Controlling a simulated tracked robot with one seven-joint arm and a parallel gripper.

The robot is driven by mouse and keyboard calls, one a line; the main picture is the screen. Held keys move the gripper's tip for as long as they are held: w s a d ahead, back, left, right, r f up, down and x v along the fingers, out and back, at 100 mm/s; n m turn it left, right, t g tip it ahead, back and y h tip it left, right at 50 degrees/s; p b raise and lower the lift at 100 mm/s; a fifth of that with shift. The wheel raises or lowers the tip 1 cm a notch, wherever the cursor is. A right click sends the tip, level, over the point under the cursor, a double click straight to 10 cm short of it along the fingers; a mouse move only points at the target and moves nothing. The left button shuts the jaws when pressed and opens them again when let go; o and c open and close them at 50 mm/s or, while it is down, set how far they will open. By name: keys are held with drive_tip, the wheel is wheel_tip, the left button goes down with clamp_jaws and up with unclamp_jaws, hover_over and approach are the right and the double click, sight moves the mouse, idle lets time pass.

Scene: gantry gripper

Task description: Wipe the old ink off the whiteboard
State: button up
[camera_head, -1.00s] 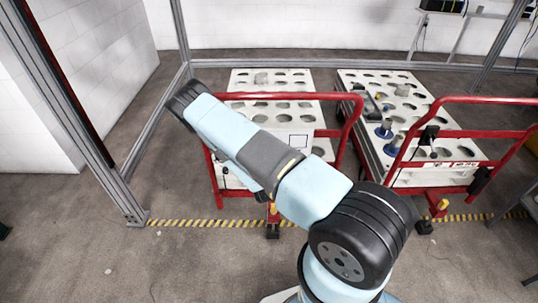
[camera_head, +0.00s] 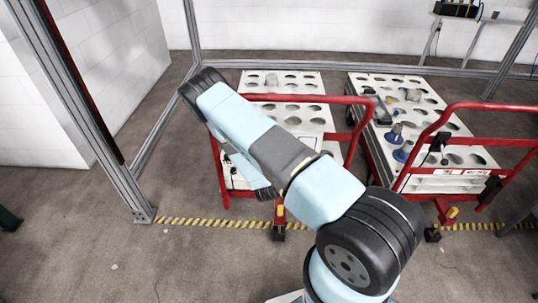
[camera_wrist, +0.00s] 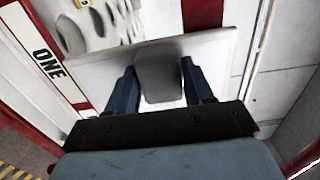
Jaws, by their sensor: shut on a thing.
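In the wrist view my gripper (camera_wrist: 158,68) has its two blue fingers on either side of a grey block (camera_wrist: 160,82), which looks like an eraser, and is shut on it. A flat white panel (camera_wrist: 100,80) lies just beyond the block and looks like the whiteboard. I cannot tell whether the block touches it. No clear ink marks show on the visible part; the block and gripper hide some of it. In the head view my arm hides the gripper and block, and I cannot make out the whiteboard.
A red-railed cart (camera_head: 222,170) with a white holed top stands behind my arm. A second cart (camera_head: 470,140) at right carries blue-based parts (camera_head: 402,152). A metal frame post (camera_head: 100,140) stands at left. Striped floor tape (camera_head: 190,222) runs before the carts; the floor at front left is clear.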

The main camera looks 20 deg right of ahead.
drive_tip(key=s+d, duration=0.2)
drive_tip(key=d, duration=0.6)
drive_tip(key=shift+s+d, duration=0.15)
drive_tip(key=shift+s, duration=0.25)
idle(0.5)
drive_tip(key=v, duration=0.6)
idle(0.6)
drive_tip(key=shift+s, duration=0.1)
drive_tip(key=v, duration=0.3)
drive_tip(key=shift+r, duration=0.1)
idle(0.3)
idle(0.5)
